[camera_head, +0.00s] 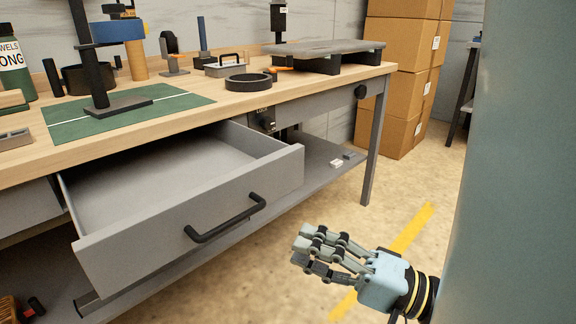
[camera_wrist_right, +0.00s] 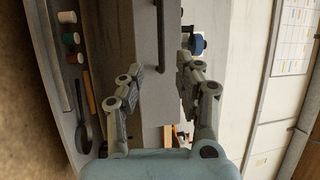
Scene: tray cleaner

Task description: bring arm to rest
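My right gripper (camera_head: 325,254) hangs in free air over the floor, in front of and to the right of the open drawer (camera_head: 205,211). Its fingers are spread and nothing is between them. The right wrist view also shows the open fingers (camera_wrist_right: 158,75), with the grey drawer front and its dark handle beyond them. The drawer is pulled out of the workbench, and the part of its inside that shows is empty. The gripper is apart from the drawer handle (camera_head: 226,219). My left gripper is not in view.
The workbench (camera_head: 190,112) holds a green mat (camera_head: 185,104), a black ring (camera_head: 248,82), a raised grey plate (camera_head: 325,47) and several tools. A lower shelf (camera_head: 318,160) runs beneath. Cardboard boxes (camera_head: 402,85) stand behind. The floor right of the bench is clear, with a yellow stripe (camera_head: 410,228).

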